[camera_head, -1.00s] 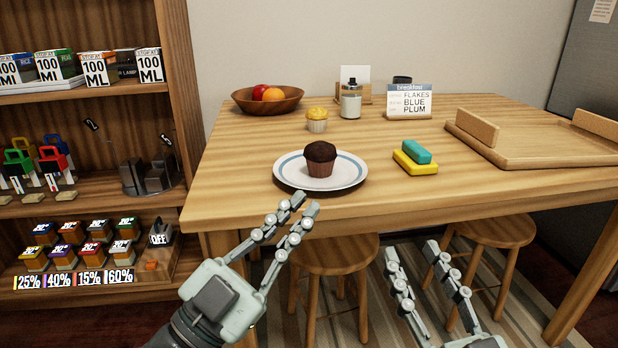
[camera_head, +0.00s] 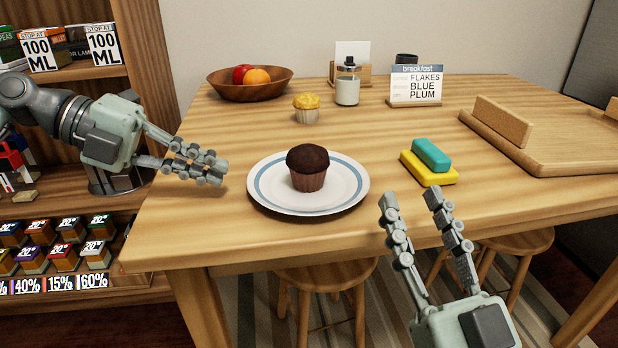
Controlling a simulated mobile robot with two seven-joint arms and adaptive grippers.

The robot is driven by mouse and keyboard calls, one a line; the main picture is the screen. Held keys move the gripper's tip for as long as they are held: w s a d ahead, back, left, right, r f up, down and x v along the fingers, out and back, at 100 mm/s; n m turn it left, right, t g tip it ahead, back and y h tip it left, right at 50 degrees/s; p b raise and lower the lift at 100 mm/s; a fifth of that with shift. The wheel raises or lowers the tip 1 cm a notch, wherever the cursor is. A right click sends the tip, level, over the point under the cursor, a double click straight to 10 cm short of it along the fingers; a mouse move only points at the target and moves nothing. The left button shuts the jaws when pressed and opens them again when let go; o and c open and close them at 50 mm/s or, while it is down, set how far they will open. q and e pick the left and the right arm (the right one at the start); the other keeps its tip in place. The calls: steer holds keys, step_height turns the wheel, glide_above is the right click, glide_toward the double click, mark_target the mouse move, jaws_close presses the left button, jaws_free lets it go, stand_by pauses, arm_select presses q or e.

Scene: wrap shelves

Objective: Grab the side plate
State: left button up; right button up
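The side plate (camera_head: 266,188) is white with a blue ring and lies near the front edge of the table. A chocolate muffin (camera_head: 308,168) stands upright on it. My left gripper (camera_head: 218,167) is just left of the plate at about rim height, its fingers pointing right toward the rim. A small gap shows between its fingertips, and it holds nothing. My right gripper (camera_head: 411,198) is in front of the table edge, right of the plate, with its fingers apart and empty.
Yellow and teal sponges (camera_head: 428,165) lie right of the plate. A yellow muffin (camera_head: 306,108), a jar (camera_head: 347,90), a fruit bowl (camera_head: 222,88) and a breakfast sign (camera_head: 415,88) stand behind. A wooden tray (camera_head: 570,150) is at right. Stools (camera_head: 325,275) are below.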

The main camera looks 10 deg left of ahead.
mark_target(243, 197)
arm_select(q)
steer(key=x, duration=0.4)
steer(key=shift+s+d, duration=0.1)
steer(key=shift+s, duration=0.2)
steer(key=shift+w+d+f, duration=0.2)
steer(key=shift+d+f, duration=0.05)
steer(key=shift+d, duration=0.2)
steer(key=shift+r, duration=0.1)
jaws_close()
